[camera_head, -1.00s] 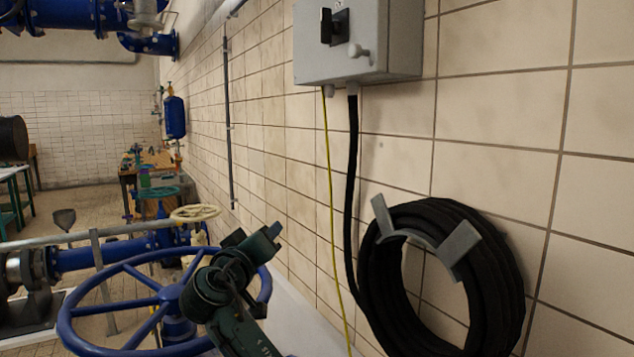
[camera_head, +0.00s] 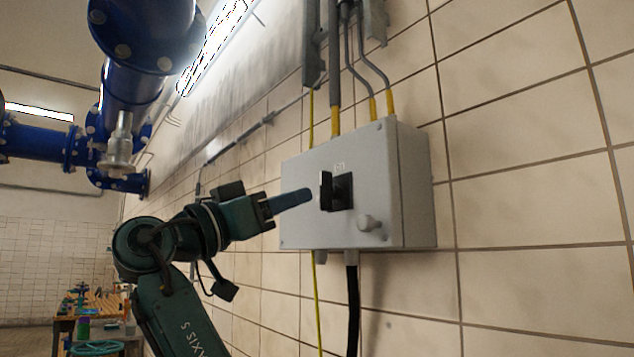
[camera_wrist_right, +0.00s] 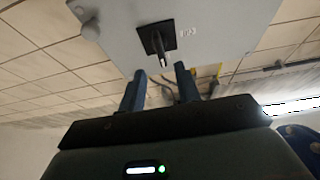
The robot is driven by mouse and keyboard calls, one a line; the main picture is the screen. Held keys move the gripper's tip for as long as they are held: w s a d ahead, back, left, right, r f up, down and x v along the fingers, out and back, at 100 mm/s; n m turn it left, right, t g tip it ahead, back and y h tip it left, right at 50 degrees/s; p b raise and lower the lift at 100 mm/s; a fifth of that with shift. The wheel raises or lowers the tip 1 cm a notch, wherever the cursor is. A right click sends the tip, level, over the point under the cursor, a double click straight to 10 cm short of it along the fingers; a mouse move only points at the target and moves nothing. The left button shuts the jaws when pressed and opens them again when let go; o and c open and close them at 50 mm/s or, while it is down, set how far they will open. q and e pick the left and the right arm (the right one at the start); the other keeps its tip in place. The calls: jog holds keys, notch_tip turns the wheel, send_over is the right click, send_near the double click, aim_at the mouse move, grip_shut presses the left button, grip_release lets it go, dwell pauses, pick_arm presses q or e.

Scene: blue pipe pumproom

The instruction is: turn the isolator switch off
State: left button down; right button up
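The isolator switch is a black handle (camera_head: 326,191) standing out from a black square plate on the front of a grey box (camera_head: 300,222) on the tiled wall. The handle looks upright in the head view. My right gripper (camera_head: 306,194) is just left of the handle, its fingers pointing at it and seemingly short of it. In the right wrist view, the two blue fingers (camera_wrist_right: 160,72) are apart with nothing between them. The switch handle (camera_wrist_right: 160,48) stands beyond their tips, roughly in line with the gap. My left gripper is not in view.
A pale knob (camera_head: 368,223) sticks out low on the box front. Cables with yellow ends (camera_head: 390,104) enter the box top, and a black cable (camera_head: 352,300) leaves below. Blue pipes (camera_head: 140,40) hang at upper left. The space before the box is otherwise clear.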

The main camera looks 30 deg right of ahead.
aim_at(321, 188)
jog(key=p+x, duration=0.1)
jog(key=x, duration=0.5)
jog(key=shift+w+d+p, duration=0.15)
jog(key=shift+d+p, duration=0.15)
grip_shut()
